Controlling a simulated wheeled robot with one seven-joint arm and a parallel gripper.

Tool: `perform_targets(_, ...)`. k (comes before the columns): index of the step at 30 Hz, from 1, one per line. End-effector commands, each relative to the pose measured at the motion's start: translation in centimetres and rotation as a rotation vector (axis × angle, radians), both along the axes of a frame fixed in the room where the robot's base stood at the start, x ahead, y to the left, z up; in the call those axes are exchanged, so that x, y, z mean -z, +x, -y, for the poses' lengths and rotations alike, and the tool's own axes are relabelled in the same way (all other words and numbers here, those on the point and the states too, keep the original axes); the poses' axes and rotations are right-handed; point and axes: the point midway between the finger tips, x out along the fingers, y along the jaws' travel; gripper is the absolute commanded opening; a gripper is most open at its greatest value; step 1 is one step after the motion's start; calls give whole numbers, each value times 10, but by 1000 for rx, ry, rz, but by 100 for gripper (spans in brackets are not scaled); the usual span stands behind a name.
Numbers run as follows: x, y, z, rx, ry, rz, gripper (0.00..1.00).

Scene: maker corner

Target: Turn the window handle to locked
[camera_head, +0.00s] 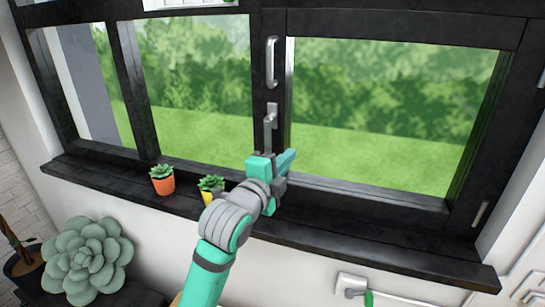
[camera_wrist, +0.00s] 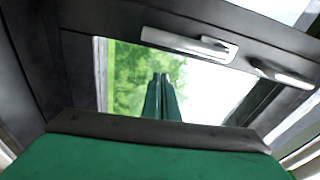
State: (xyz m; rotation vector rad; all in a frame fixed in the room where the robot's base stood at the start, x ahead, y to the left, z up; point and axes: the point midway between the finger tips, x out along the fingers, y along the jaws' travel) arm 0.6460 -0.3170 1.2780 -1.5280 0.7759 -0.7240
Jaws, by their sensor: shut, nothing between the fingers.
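The window handle (camera_head: 271,118) is a grey fitting on the black middle post of the window. Its lower part runs down behind my gripper in the head view, so its angle is hard to read. In the wrist view the handle (camera_wrist: 185,41) shows as a long pale piece with a small raised part, above and right of my fingers. My gripper (camera_head: 287,160) is just below the handle in the head view, seemingly apart from it. In the wrist view its fingers (camera_wrist: 162,78) are together and empty, pointing toward the glass.
A grey vertical pull bar (camera_head: 272,62) sits above the handle. An orange pot (camera_head: 162,181) and a yellow pot (camera_head: 209,197) with succulents stand on the dark sill (camera_head: 330,240), left of my arm. A large succulent (camera_head: 88,256) is at lower left. The sill's right part is clear.

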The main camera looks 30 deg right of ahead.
Motion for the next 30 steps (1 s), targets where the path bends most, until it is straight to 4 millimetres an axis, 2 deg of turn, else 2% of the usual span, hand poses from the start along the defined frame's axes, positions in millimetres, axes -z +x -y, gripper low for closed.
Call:
perform_targets(1,-1,-4,-11,-5,-2,1,0)
perform_targets(9,-1,-27,-58,-21,-2,2,0)
perform_targets(13,0,-38,-75,-23,-2,1,0)
perform_targets(19,-1,-46,-85,-22,0,1,0)
perform_targets(30,0,-48,-84,-18,0,1,0)
